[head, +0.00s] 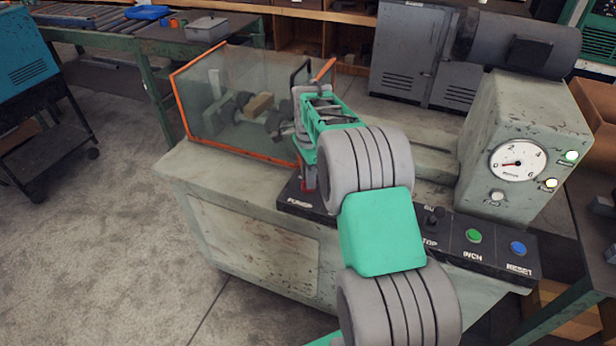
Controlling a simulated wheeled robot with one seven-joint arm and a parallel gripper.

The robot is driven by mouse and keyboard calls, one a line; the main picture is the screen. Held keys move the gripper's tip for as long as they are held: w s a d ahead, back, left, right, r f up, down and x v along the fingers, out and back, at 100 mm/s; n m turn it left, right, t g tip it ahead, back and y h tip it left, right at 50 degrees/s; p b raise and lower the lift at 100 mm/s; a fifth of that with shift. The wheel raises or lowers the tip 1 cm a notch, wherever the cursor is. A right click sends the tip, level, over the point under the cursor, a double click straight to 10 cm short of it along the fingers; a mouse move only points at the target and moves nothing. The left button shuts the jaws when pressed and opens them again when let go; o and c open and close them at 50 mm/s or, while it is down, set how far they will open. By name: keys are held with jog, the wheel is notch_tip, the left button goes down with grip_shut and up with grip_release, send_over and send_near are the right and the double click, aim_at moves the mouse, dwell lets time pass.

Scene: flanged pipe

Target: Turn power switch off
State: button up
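The control panel (455,243) is a dark strip along the front edge of the grey-green machine. Its "POWER" label (299,203) shows at the left end. Just above the label is a small red part (308,187), perhaps of the power switch; most of the switch area is hidden behind my arm and gripper. My gripper (304,165) is over that left end, beside the guard's corner, with its fingers pointing down near the red part. Whether it touches the switch, and whether the fingers are open or shut, I cannot make out. The switch's position is not readable.
A clear guard (225,100) with orange edges stands left of my gripper, very close. Right of my arm are a black knob (434,216), a green INCH button (474,236) and a blue RESET button (518,248). A gauge housing (515,150) with lit lamps rises behind them.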

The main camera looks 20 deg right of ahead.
grip_shut()
dwell(0.5)
jog(key=n, duration=0.4)
jog(key=shift+n+p, duration=0.3)
jog(key=n, duration=0.3)
jog(key=shift+n, duration=0.4)
jog(key=n, duration=0.4)
jog(key=shift+p, duration=0.35)
jog(key=shift+n, duration=2.8)
